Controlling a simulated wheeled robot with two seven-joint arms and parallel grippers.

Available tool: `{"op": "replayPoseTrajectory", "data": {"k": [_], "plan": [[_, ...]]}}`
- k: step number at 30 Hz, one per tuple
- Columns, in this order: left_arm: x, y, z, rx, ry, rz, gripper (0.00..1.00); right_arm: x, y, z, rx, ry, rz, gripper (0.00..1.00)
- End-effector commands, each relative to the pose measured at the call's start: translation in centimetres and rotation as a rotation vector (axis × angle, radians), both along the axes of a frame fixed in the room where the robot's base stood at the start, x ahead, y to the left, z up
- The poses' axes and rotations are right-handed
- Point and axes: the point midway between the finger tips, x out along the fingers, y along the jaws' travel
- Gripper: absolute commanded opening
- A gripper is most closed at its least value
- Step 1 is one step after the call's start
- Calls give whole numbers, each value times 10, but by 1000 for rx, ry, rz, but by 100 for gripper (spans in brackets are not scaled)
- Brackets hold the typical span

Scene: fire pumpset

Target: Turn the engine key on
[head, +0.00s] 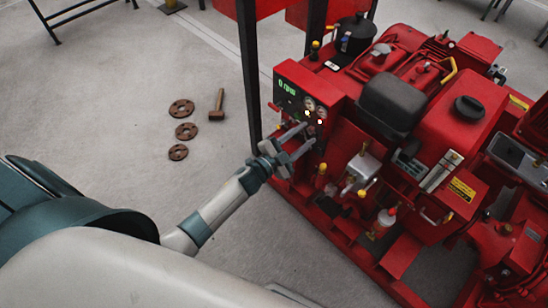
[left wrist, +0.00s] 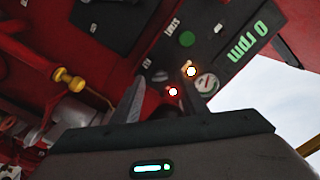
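The red control panel (head: 291,92) is on the near left of the pumpset. Its display reads 0 rpm, and this display (left wrist: 255,40) also shows in the left wrist view. A green button (left wrist: 187,39) is beside a START label. Two lit lamps, one whitish (left wrist: 191,71) and one red-rimmed (left wrist: 173,92), are near a round gauge (left wrist: 207,83). I cannot make out the engine key for certain. My left gripper (head: 309,133) is at the panel's lower part, fingers apart, nothing visibly held. Contact cannot be told. My right gripper is out of view.
The red pumpset (head: 480,110) fills the right side. A yellow-knobbed lever (left wrist: 70,79) sticks out close to my left gripper. A dark post (head: 249,70) stands left of the panel. Rusty flanges (head: 186,131) and a hammer (head: 217,106) lie on the open concrete floor.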

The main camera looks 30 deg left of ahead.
Motion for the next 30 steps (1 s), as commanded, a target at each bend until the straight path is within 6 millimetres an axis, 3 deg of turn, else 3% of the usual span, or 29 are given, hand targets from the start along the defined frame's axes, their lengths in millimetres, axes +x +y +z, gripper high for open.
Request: {"op": "replayPoseTrajectory", "data": {"k": [21, 30], "plan": [[-126, 45, -2, 1, 3, -1, 39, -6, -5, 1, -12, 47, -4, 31], [-147, 53, 0, 0, 1, -1, 39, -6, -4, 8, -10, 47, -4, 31]]}}
